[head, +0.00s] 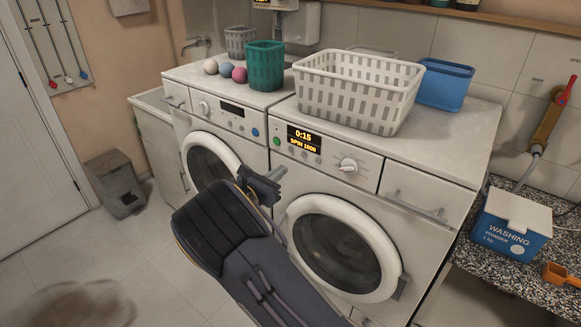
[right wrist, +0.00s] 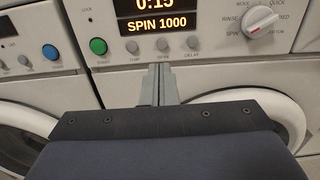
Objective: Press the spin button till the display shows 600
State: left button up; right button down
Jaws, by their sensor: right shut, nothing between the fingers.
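The right-hand machine's display (head: 304,140) reads 0:15 and SPIN 1000; it also shows in the right wrist view (right wrist: 160,22). Small grey round buttons sit in a row beneath it. The middle one, the spin button (right wrist: 162,45), has a small label under it. My right gripper (head: 278,173) is shut and empty, in front of the machine and below its panel in the head view. In the right wrist view its fingertips (right wrist: 160,70) point up just below the spin button's label. Display and button are uncovered; I see no contact. My left gripper is not in view.
A green button (right wrist: 98,46) lies left of the display, and a white dial (head: 348,165) to its right. A white basket (head: 358,90) stands on top. The second machine (head: 215,115) is at left. A washing powder box (head: 512,225) is at right.

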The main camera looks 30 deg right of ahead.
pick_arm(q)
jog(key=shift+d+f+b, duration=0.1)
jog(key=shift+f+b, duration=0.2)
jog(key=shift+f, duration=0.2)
pick_arm(e)
jog(key=v, duration=0.5)
jog(key=shift+f, duration=0.1)
dwell(0.9)
